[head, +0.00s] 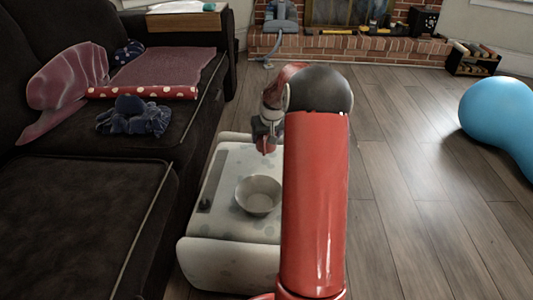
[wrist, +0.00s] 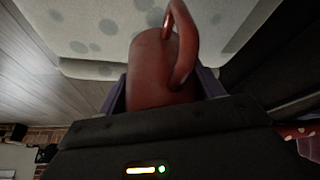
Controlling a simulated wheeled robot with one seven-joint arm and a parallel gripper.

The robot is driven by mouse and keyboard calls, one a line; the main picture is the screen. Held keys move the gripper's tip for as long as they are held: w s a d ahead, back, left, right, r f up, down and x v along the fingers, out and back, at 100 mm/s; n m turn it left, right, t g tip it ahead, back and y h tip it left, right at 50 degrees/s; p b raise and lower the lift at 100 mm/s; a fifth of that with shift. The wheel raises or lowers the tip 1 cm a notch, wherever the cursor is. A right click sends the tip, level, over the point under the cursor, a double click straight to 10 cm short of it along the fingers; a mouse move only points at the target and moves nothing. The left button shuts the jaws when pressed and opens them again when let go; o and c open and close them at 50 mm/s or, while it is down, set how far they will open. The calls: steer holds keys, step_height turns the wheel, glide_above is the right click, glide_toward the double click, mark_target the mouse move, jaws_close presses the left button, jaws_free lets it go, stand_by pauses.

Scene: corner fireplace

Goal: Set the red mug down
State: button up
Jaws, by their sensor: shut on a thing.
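The red mug (wrist: 156,68) shows in the wrist view between the two fingers of my gripper (wrist: 163,92), its handle pointing up in the picture. My gripper is shut on the mug. In the head view the mug (head: 266,146) is a small red patch under my gripper (head: 266,138), partly hidden by the gripper and my arm. It is over the far part of the light spotted ottoman (head: 217,222). I cannot tell whether the mug touches the ottoman top.
A grey bowl (head: 258,196) sits on the ottoman, nearer than the mug. A dark remote-like strip (head: 212,180) lies along its left side. The dark sofa (head: 75,205) stands left. A blue ball-like object (head: 497,115) is far right, with open wooden floor between.

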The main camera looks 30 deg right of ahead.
mark_target(267, 149)
steer(key=shift+f+b, duration=0.5)
steer(key=shift+f, duration=2.45)
steer(key=shift+f, duration=0.1)
steer(key=o, duration=1.2)
